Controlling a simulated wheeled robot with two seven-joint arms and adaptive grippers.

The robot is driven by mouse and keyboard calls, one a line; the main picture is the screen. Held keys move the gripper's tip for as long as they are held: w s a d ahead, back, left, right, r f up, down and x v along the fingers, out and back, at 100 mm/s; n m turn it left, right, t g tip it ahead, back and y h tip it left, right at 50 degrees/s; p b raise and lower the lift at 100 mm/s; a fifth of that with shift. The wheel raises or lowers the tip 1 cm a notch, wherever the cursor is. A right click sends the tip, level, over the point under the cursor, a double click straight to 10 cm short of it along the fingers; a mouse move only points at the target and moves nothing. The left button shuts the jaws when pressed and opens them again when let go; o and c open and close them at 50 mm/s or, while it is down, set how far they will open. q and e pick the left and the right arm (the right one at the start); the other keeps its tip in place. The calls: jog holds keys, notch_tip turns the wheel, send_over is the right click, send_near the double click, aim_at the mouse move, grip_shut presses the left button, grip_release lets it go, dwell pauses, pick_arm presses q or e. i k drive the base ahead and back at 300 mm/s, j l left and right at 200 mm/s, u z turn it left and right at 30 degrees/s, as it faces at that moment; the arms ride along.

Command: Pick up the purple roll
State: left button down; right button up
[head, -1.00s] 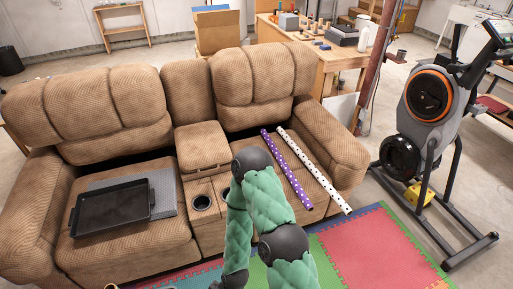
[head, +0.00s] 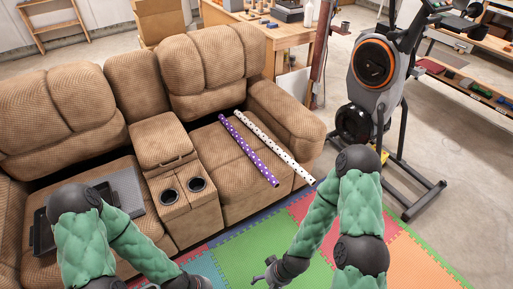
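The purple roll (head: 248,149) with white dots lies on the right seat of the brown recliner sofa, sloping from the backrest toward the front edge. A white roll with dark dots (head: 273,146) lies close along its right side. My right gripper (head: 264,274) is low at the bottom middle, in front of the sofa and above the floor mat, apart from the rolls. Its fingers look spread and empty. My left gripper (head: 150,286) is at the bottom edge, mostly cut off, so its fingers cannot be read.
The sofa's console has two cup holders (head: 170,196). A dark tray (head: 42,232) on the left seat is partly hidden by my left arm. An exercise bike (head: 375,75) stands right of the sofa. A coloured foam mat (head: 240,257) covers the floor in front.

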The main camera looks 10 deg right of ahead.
aim_at(263, 168)
jog(key=j+z, duration=0.1)
jog(key=z, duration=0.15)
jog(key=k, duration=0.65)
jog(key=u, duration=0.45)
jog(key=l+u, duration=0.15)
jog(key=u, duration=0.7)
jog(key=l+u, duration=0.15)
jog(key=u, duration=0.3)
jog(key=k+l+u, duration=0.2)
jog(key=l, duration=0.2)
jog(key=i+z, duration=0.1)
jog(key=z, duration=1.7)
jog(key=i+l, duration=0.25)
jog(key=i, duration=0.2)
jog(key=i+l+z, duration=0.1)
jog(key=i, duration=0.35)
jog(key=i+l, duration=0.3)
jog(key=i, duration=0.15)
jog(key=i+l+z, duration=0.1)
jog(key=i, duration=0.35)
jog(key=i+l, duration=0.25)
jog(key=i, duration=0.2)
